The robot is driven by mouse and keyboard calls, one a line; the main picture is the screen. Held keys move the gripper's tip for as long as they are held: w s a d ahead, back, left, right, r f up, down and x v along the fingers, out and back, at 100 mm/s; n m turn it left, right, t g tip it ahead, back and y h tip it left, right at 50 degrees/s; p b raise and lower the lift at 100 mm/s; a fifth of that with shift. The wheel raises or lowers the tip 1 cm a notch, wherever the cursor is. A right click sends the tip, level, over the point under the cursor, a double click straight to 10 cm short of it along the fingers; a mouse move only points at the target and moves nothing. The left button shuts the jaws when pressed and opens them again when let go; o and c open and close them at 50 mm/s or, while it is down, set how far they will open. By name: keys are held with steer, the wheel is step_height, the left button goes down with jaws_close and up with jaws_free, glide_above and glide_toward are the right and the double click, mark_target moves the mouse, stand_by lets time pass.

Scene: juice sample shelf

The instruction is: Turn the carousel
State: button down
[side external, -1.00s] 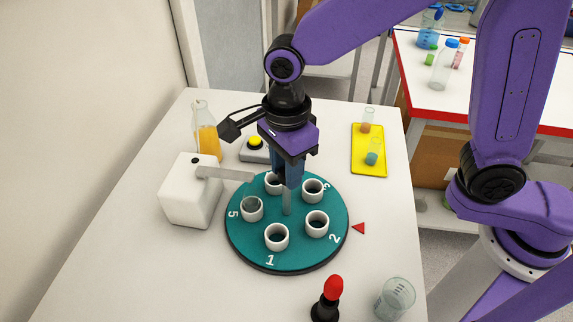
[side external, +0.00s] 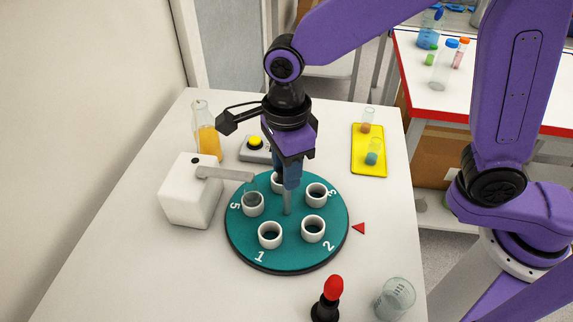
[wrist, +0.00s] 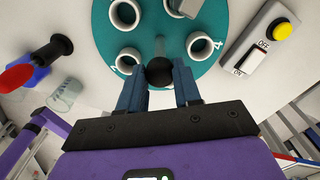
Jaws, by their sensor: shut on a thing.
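The carousel (side external: 290,260) is a round teal disc with white numbers and several white cups around its rim. A grey post (side external: 288,203) rises from its centre, topped by a black knob (wrist: 159,71) in the wrist view. My gripper (side external: 289,180) points down over the centre, and its blue fingers are shut on the knob. The knob is hidden in the side view. A red triangle (side external: 358,228) on the table points at the rim, between the numbers 2 and 3. The cup behind my gripper is partly hidden.
A white box (side external: 190,192) on the left reaches a grey arm over the rim. Behind are an orange juice flask (side external: 207,140), a yellow-button switch box (side external: 255,148) and a yellow tray (side external: 368,160). A red-topped black object (side external: 328,300) and a glass beaker (side external: 396,298) stand in front.

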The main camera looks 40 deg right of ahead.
steer(key=shift+r, duration=0.1)
steer(key=c, duration=0.8)
jaws_free()
step_height(320, 180, up, 17)
steer(key=shift+r, duration=0.2)
